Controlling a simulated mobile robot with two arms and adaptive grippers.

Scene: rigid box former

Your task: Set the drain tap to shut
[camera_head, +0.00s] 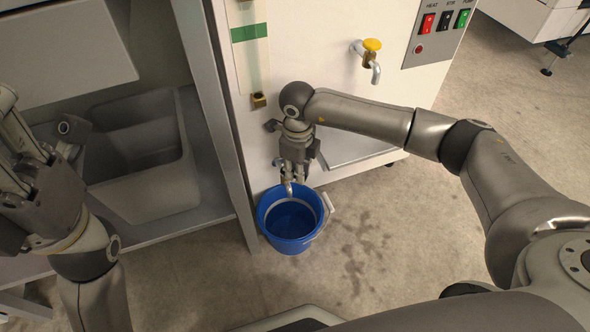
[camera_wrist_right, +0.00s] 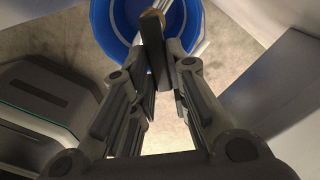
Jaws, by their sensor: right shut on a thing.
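My right gripper (camera_head: 289,184) reaches down against the front of the white machine, just above the blue bucket. The blue bucket (camera_head: 291,218) stands upright on the floor below. My left gripper (camera_head: 38,135) is at the left edge, away from the machine, with its fingers apart and nothing seen between them.
A second tap with a yellow knob (camera_head: 372,45) sits higher on the machine (camera_head: 320,60). A switch panel (camera_head: 437,32) is at its upper right. A grey basin (camera_head: 140,150) stands on a shelf at left. The floor is wet right of the bucket.

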